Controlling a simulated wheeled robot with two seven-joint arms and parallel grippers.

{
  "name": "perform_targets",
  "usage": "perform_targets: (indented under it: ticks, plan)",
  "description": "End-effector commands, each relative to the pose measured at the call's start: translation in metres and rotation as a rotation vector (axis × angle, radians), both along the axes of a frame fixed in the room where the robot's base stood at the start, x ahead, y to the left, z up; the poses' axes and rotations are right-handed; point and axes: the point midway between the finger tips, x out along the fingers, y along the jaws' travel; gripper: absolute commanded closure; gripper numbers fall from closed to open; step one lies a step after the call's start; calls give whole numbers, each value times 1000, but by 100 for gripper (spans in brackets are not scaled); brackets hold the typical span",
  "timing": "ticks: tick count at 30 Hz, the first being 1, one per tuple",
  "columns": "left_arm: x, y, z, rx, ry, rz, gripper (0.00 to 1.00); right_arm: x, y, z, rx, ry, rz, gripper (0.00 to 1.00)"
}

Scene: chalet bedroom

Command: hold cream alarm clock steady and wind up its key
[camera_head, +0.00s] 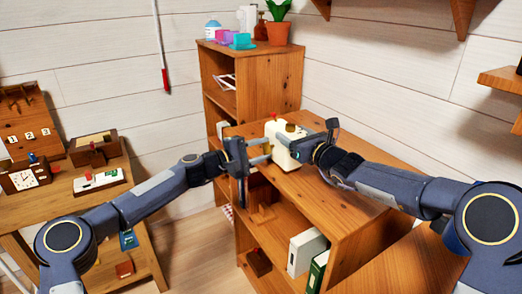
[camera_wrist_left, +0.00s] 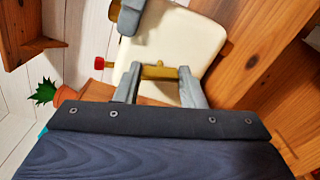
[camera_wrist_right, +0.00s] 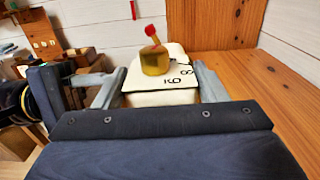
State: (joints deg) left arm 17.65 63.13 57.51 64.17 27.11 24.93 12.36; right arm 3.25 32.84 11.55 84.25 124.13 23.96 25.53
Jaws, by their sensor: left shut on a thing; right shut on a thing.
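The cream alarm clock (camera_head: 280,150) stands on the wooden shelf unit's top, with a gold bell (camera_wrist_right: 154,62) and red knob (camera_wrist_right: 150,30) on top. My right gripper (camera_head: 306,151) is shut on the clock body, its fingers at either side of it in the right wrist view (camera_wrist_right: 158,85). Part of the numbered face shows there. My left gripper (camera_head: 267,149) reaches in from the left. In the left wrist view its fingers (camera_wrist_left: 159,74) are shut on the gold wind-up key (camera_wrist_left: 158,72) at the clock's cream back (camera_wrist_left: 165,40).
The shelf top (camera_head: 320,190) is clear in front of the clock. A taller cabinet (camera_head: 270,75) behind carries a potted plant (camera_head: 278,32), bottles and colored cups. A desk (camera_head: 90,205) with several small items stands at left.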

Motion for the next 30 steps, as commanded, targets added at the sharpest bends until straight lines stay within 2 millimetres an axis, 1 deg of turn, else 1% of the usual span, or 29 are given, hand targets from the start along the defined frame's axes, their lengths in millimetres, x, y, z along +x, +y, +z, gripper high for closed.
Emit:
perform_targets:
  ticks: [30]
  plan:
    - [0,1,-1,472,-844,0,87,0,-1,0,0,0,-2,71]
